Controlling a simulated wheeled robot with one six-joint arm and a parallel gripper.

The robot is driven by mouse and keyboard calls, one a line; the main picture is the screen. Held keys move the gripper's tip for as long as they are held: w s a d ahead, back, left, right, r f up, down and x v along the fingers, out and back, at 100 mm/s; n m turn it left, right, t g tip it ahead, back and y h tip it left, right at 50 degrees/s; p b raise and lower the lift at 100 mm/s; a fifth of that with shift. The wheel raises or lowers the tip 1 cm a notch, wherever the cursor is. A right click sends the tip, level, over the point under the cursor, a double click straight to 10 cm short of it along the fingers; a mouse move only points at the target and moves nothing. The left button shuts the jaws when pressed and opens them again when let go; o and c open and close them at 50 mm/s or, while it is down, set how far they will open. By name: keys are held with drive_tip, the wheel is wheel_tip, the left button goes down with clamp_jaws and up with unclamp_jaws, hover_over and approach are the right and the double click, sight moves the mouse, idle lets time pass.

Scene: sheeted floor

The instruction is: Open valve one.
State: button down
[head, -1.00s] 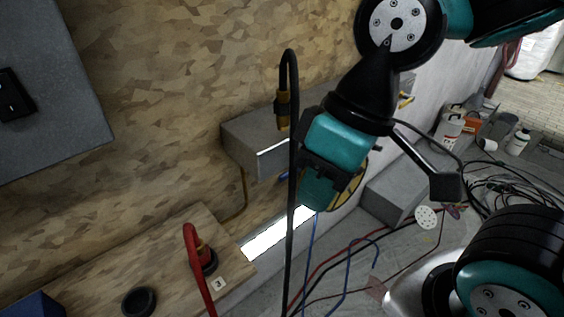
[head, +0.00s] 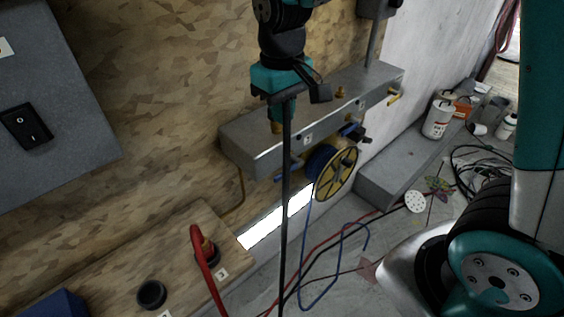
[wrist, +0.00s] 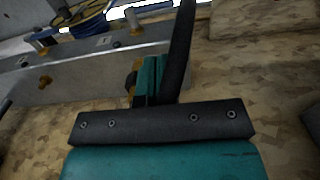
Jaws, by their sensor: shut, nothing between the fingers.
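The grey metal manifold (head: 245,142) is on the wooden wall, and it also shows in the wrist view (wrist: 65,75). The small labels are too small to read, so I cannot tell which is valve one. My gripper (head: 277,100) is shut and empty above the manifold's left part, at the top of a black hose (head: 285,215). Its teal fingers (wrist: 150,80) show in the wrist view beside the hose. The hose's brass fitting (head: 276,127) is partly hidden.
A yellow and blue reel (head: 336,174) hangs in front of the manifold. A grey switch box (head: 60,100) is at upper left. Blue, red and black hoses lie on the floor.

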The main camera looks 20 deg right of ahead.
sight(281, 174)
wheel_tip(281, 174, down, 14)
drive_tip(key=shift+r+p, duration=0.1)
drive_tip(key=shift+p, duration=0.8)
drive_tip(key=shift+s+a+f+h+b, duration=0.15)
drive_tip(key=shift+a+f+h+b, duration=0.2)
drive_tip(key=shift+f+h, duration=0.3)
drive_tip(key=shift+f, duration=0.25)
drive_tip(key=shift+r, duration=0.1)
drive_tip(key=shift+t, duration=0.3)
drive_tip(key=r+p, duration=0.2)
drive_tip(key=a+r+p, duration=0.1)
drive_tip(key=r, duration=0.1)
drive_tip(key=shift+s+r+p, duration=0.1)
drive_tip(key=shift+r+p, duration=0.1)
drive_tip(key=shift+p, duration=0.15)
wheel_tip(281, 174, up, 9)
drive_tip(key=s+a+b, duration=0.1)
drive_tip(key=a+b, duration=0.1)
drive_tip(key=shift+a, duration=0.4)
